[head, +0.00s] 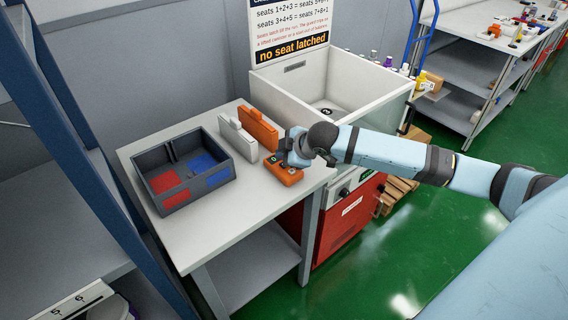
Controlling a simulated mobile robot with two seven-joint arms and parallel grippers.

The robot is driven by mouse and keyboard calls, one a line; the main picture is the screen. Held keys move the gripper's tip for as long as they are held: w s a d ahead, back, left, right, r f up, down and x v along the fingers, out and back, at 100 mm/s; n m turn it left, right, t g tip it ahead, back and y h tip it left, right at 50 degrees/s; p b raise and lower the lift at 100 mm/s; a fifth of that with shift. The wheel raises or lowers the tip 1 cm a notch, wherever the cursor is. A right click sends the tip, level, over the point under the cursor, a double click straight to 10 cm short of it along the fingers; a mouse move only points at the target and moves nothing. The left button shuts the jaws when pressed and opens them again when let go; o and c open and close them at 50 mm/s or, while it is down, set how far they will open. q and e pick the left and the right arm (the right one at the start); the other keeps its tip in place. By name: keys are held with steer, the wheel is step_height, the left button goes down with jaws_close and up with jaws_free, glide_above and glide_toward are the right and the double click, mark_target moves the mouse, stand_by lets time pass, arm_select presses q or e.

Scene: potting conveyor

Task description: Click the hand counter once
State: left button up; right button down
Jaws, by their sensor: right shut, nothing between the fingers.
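An orange device (290,178), which looks like the hand counter, lies on the grey table near its right edge. A small dark spot shows on its left part. My right gripper (290,159) is shut and empty, over the device's far side, and hides part of its top. I cannot tell whether the fingertips touch it. My left gripper is not in view.
A dark divided tray (180,202) with red and blue sections stands left on the grey table (238,238). A white block (236,138) and an orange block (258,128) stand upright behind the device. A white basin (385,104) adjoins at the right. The table's front is clear.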

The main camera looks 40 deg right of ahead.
stand_by(0.4)
steer(key=shift+f, duration=0.15)
steer(key=shift+f+p, duration=0.15)
steer(key=shift+p, duration=0.15)
steer(key=shift+f, duration=0.15)
